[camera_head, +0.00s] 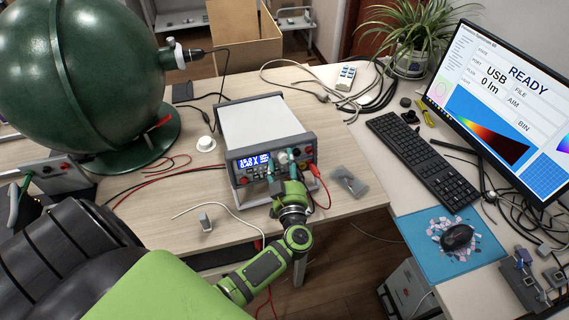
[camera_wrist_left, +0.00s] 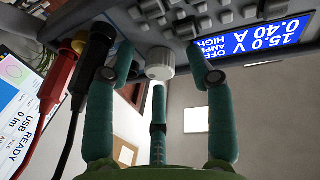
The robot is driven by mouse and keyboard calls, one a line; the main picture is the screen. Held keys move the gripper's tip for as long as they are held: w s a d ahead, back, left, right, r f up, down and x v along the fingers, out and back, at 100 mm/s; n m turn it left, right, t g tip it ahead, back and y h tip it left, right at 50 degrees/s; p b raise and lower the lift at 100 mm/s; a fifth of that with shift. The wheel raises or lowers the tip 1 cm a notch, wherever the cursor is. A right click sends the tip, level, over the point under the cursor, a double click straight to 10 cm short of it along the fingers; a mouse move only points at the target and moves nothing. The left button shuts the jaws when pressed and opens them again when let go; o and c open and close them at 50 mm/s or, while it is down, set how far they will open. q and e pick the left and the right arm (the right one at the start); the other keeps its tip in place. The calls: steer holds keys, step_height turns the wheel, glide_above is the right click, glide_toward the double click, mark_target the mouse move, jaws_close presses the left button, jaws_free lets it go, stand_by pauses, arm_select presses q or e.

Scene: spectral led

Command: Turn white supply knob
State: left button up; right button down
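The white supply (camera_head: 262,122) is a box with a grey front panel and a lit blue display (camera_head: 254,160) on the table. The display also shows in the left wrist view (camera_wrist_left: 262,42), reading 15.0 V and 0.40 A. The white supply knob (camera_wrist_left: 160,62) sticks out of the panel; in the head view it is small and partly hidden by my gripper. My left gripper (camera_head: 281,172) is at the panel. In the wrist view its teal fingers (camera_wrist_left: 160,78) stand around the knob, with gaps on both sides. It is open and empty. My right gripper does not show clearly.
Red and black plugs (camera_wrist_left: 78,55) with cables sit in the panel beside the fingers. A large green sphere (camera_head: 75,75) stands at the left. A keyboard (camera_head: 424,160) and monitor (camera_head: 500,95) are at the right. A small white round part (camera_head: 206,143) lies left of the supply.

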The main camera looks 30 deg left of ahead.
arm_select(q)
steer(key=v, duration=1.2)
steer(key=shift+a+f, duration=0.1)
stand_by(0.6)
